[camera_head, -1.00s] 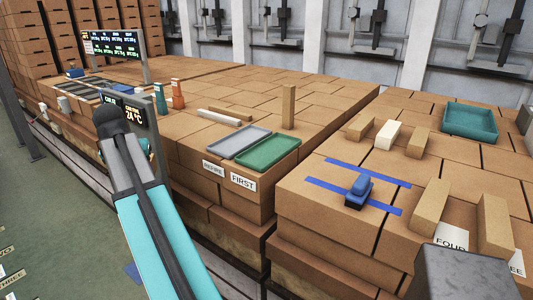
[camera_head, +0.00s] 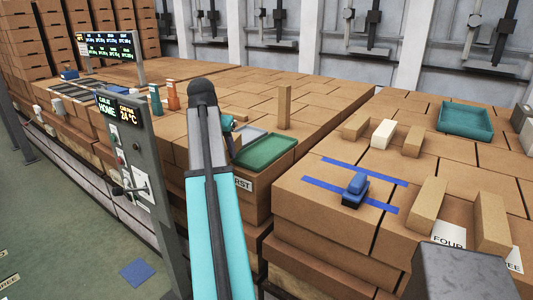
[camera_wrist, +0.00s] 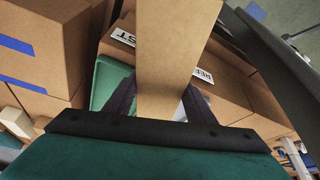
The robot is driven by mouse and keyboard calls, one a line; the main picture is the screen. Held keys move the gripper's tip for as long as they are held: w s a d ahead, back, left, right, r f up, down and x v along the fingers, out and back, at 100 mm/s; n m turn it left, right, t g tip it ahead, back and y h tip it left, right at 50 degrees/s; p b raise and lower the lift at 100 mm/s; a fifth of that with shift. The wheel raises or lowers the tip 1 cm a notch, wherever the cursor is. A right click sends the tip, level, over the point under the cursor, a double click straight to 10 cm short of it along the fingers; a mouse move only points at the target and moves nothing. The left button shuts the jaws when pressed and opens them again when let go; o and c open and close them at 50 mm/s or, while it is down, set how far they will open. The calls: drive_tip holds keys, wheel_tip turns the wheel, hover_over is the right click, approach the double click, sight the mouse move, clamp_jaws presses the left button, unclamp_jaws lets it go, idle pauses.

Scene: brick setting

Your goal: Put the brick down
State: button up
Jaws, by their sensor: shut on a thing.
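My gripper (camera_wrist: 158,103) is shut on a long tan brick (camera_wrist: 170,50) in the wrist view, with a dark finger on either side. The brick's far end runs out of the top of that view. In the head view my arm hides the brick, and only a teal part of my wrist shows beside it. A green tray (camera_head: 266,153) lies right of my arm; it also shows behind the left finger in the wrist view (camera_wrist: 106,76). A grey tray (camera_head: 249,138) is partly hidden by my arm.
An upright tan block (camera_head: 284,106) stands behind the trays. On the right stack are a blue object (camera_head: 356,190) between blue tape strips, a white block (camera_head: 383,134), several tan blocks and a teal bin (camera_head: 467,121). A grey control post (camera_head: 143,190) stands left of my arm.

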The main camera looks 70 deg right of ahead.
drive_tip(key=s+d, duration=0.1)
drive_tip(key=s, duration=0.2)
drive_tip(key=s+d+m, duration=0.1)
drive_tip(key=s+d, duration=0.1)
drive_tip(key=s, duration=0.1)
drive_tip(key=s+d+m, duration=0.1)
drive_tip(key=s+d, duration=0.1)
drive_tip(key=s, duration=0.2)
drive_tip(key=shift+d+r+g, duration=0.2)
drive_tip(key=shift+r+g, duration=0.2)
drive_tip(key=s+d+m, duration=0.2)
drive_tip(key=s+d, duration=0.1)
drive_tip(key=s, duration=0.9)
drive_tip(key=shift+d+r+g+b, duration=0.2)
drive_tip(key=shift+d+g+b, duration=0.1)
drive_tip(key=shift+g+b, duration=0.1)
drive_tip(key=shift+w, duration=0.1)
drive_tip(key=w+d+p, duration=0.1)
drive_tip(key=w+d, duration=0.2)
drive_tip(key=w+d+f+p, duration=0.1)
drive_tip(key=w+d, duration=0.2)
drive_tip(key=w, duration=0.1)
drive_tip(key=w+d+p, duration=0.1)
drive_tip(key=w+d, duration=0.2)
drive_tip(key=w, duration=0.1)
drive_tip(key=shift+w+f, duration=0.2)
drive_tip(key=shift+d+p, duration=0.1)
drive_tip(key=shift+p, duration=0.2)
